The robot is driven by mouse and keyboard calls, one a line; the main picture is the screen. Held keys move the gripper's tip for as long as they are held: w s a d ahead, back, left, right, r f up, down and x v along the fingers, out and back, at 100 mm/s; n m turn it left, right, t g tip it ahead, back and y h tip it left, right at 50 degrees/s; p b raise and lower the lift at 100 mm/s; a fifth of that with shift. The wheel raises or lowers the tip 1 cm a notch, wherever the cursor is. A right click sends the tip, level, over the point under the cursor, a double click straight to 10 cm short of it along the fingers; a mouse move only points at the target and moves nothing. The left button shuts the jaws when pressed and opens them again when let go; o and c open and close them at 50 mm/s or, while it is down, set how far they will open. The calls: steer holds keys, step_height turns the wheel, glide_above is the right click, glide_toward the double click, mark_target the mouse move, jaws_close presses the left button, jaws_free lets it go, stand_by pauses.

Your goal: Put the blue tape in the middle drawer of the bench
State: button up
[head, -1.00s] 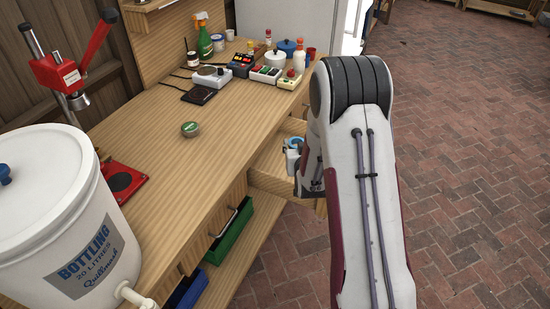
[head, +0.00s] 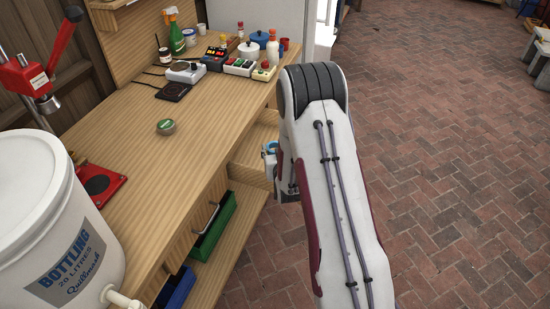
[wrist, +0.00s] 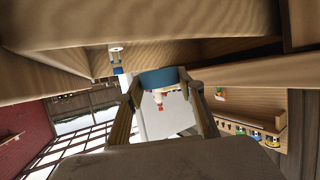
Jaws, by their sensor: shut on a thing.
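The blue tape (wrist: 160,77) is a blue ring held between the two fingertips of my gripper (wrist: 160,88) in the wrist view. In the head view the tape (head: 270,147) shows as a light blue bit beside the bench front, and my gripper (head: 271,160) is partly hidden behind my arm. An open wooden drawer (head: 250,172) juts from the bench (head: 130,165), with the tape near its right side. I cannot tell whether the tape is over or inside it. A closed drawer with a metal handle (head: 206,217) is nearer the camera.
Green (head: 213,226) and blue (head: 177,288) bins sit under the bench top. A white bottling bucket (head: 50,200), a red press (head: 28,78) and a small green tin (head: 166,127) stand on it. Bottles and devices crowd its far end.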

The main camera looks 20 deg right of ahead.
steer(key=shift+f, duration=2.1)
steer(key=shift+f, duration=0.6)
steer(key=o, duration=0.9)
steer(key=shift+o, duration=0.5)
steer(key=shift+s+a+f, duration=0.1)
steer(key=shift+f, duration=0.05)
steer(key=shift+r, duration=0.6)
steer(key=v, duration=1.2)
